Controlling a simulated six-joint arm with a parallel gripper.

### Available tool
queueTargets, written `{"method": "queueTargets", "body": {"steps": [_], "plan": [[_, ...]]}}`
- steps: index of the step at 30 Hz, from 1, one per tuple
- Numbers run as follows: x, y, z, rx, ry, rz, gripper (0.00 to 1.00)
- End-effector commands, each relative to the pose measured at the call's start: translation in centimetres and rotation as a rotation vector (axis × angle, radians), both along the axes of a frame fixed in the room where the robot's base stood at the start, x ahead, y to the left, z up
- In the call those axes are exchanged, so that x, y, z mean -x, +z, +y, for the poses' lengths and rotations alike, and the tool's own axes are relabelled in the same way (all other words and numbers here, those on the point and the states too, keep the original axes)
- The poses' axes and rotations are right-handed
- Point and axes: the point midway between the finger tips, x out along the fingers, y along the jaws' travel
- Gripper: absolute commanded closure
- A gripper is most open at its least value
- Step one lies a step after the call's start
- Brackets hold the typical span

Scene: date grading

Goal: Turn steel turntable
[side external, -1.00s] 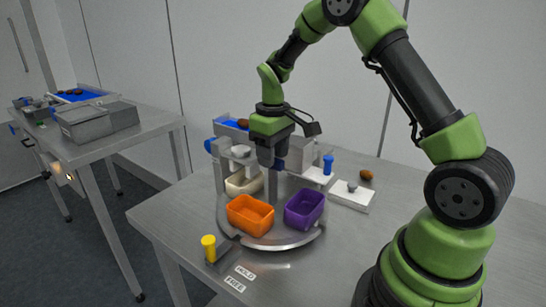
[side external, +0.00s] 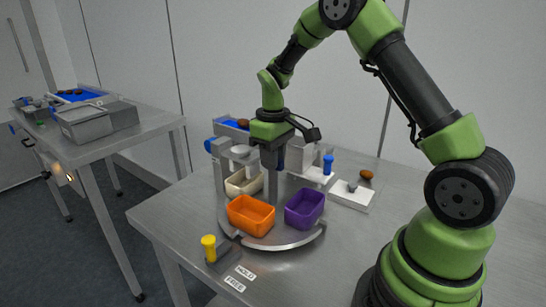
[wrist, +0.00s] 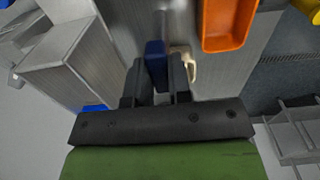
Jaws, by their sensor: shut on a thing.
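The steel turntable (side external: 275,243) is a round plate on the steel table, carrying an orange bin (side external: 250,228), a purple bin (side external: 318,202) and a cream bin (side external: 232,190). My gripper (wrist: 160,72) points down over the turntable, behind the orange and purple bins in the side view. Its fingers are shut on an upright blue block (wrist: 155,50), which sits between them in the wrist view. The block's base is hidden. The orange bin (wrist: 228,22) and part of the cream bin (wrist: 187,62) also show in the wrist view.
A yellow knob (side external: 209,242) stands at the turntable's front left, near HOLD (side external: 245,272) and FREE (side external: 235,284) labels. A grey post stands close to my gripper. A white plate (side external: 348,200) and brown date (side external: 367,174) lie at the right. The table's front right is clear.

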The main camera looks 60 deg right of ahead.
Motion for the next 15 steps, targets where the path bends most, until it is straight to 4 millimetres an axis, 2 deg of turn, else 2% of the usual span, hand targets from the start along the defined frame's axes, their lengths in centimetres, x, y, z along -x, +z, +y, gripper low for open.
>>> {"method": "queueTargets", "body": {"steps": [15], "plan": [[0.01,0.07,-0.01,-0.001,0.195,0.002,1.0]]}}
